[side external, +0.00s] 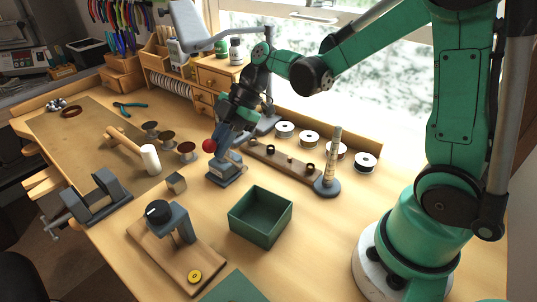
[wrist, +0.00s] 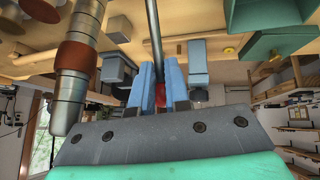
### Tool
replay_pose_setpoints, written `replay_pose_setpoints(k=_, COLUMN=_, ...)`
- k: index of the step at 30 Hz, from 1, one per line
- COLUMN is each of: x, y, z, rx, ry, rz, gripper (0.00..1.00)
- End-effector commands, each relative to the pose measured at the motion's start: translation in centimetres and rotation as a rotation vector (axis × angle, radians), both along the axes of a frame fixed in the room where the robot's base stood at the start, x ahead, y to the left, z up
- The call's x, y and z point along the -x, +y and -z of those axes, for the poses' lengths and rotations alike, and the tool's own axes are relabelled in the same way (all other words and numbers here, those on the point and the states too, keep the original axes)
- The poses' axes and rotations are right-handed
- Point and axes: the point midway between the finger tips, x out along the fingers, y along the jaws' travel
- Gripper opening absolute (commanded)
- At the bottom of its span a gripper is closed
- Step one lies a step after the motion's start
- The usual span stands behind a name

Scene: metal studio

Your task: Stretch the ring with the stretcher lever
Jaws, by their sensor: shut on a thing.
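The ring stretcher (side external: 224,174) stands on the bench in the side external view, a blue-grey base. Its lever ends in a red knob (side external: 209,146). My gripper (side external: 217,138) is at the knob. In the wrist view my gripper (wrist: 160,88) has its two blue fingers shut on the red knob (wrist: 161,97), with the lever's dark rod (wrist: 154,35) running away from it. A stepped metal mandrel (wrist: 65,105) stands at the left of the wrist view. A copper-brown ring (wrist: 76,56) sits around it. My gripper and wrist hide the ring in the side external view.
A green open box (side external: 260,216) stands right of the stretcher. A wooden board with dark rings (side external: 285,164) and a graduated ring stick (side external: 334,155) stand behind it. A dial press (side external: 170,225), a small cube (side external: 176,183) and a mallet (side external: 150,158) are nearby.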

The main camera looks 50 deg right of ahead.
Motion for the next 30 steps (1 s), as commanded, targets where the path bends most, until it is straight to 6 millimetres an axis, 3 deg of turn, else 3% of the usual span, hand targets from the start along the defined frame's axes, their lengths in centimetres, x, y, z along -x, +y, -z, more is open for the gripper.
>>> replay_pose_setpoints(k=3, x=-0.2, y=0.1, z=-0.1, rx=-0.004, ry=-0.006, rz=0.002, gripper=0.00)
replay_pose_setpoints(k=4, x=-0.2, y=0.1, z=-0.1, rx=-0.004, ry=-0.006, rz=0.002, gripper=0.18)
replay_pose_setpoints(k=7, x=-0.1, y=0.0, z=-0.1, rx=-0.004, ry=-0.005, rz=0.002, gripper=0.46)
replay_pose_setpoints(k=17, x=0.0, y=-0.1, z=-0.2, rx=0.000, ry=-0.003, rz=0.003, gripper=0.47)
replay_pose_setpoints(k=30, x=1.0, y=-3.1, z=-4.3, rx=-0.001, ry=-0.002, rz=0.004, gripper=0.47)
